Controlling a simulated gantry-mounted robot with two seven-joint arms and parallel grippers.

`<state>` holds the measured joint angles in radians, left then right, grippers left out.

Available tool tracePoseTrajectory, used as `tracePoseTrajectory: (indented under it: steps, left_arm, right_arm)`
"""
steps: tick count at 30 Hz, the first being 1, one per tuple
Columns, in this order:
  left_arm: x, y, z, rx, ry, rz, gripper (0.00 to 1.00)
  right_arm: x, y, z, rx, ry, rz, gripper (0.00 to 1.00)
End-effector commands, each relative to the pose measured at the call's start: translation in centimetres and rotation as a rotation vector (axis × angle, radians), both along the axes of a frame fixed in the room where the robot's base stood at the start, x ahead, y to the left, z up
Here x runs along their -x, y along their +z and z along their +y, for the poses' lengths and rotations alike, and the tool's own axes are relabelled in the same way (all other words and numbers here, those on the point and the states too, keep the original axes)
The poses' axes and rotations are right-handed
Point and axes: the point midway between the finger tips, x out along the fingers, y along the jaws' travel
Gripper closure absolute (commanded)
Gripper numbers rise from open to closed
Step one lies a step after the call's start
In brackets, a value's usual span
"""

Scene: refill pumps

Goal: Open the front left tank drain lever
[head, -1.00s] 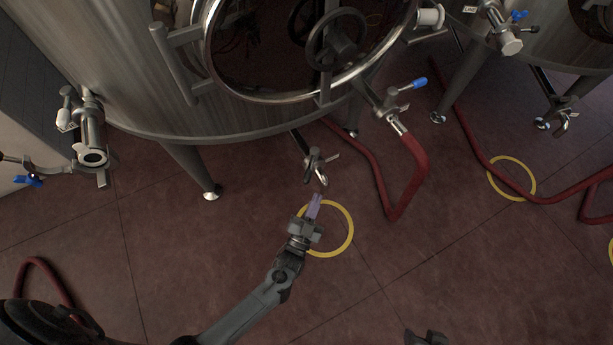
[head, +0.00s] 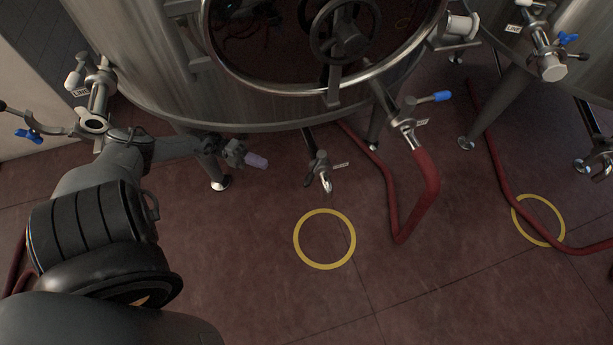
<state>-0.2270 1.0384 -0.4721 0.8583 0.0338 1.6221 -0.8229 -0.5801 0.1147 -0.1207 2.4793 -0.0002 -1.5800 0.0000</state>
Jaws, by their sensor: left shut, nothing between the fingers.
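The large steel tank (head: 150,60) with a round dark hatch fills the top of the head view. A drain valve (head: 320,170) hangs under its lower front edge, with a small tag beside it. To the right, a valve with a blue lever (head: 434,97) joins a red hose. My left gripper (head: 257,160) is shut and empty, its pale purple fingers pointing right. It is left of the drain valve, apart from it in the picture, just below the tank's lower rim. My right gripper is out of view.
A red hose (head: 427,190) runs down to the floor right of the drain valve. A yellow ring (head: 325,267) marks clear floor below it. Tank legs (head: 489,108) stand nearby. Another valve with a blue handle (head: 29,135) is at far left.

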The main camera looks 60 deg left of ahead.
Motion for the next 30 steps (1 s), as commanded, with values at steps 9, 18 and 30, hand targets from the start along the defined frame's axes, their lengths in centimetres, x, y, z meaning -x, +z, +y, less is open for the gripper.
tracePoseTrajectory:
  steps: [9, 18, 30]
  left_arm:
    - [-0.9, 0.4, -0.2, -0.032, -0.011, 0.007, 1.0]
    - [-3.9, 0.3, -4.6, -0.031, -0.011, 0.005, 1.0]
    - [-7.2, 0.2, -9.4, -0.033, -0.009, 0.007, 1.0]
  right_arm:
    - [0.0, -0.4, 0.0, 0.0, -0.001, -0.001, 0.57]
    - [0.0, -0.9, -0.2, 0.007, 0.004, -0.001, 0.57]
    - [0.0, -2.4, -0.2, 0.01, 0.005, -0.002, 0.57]
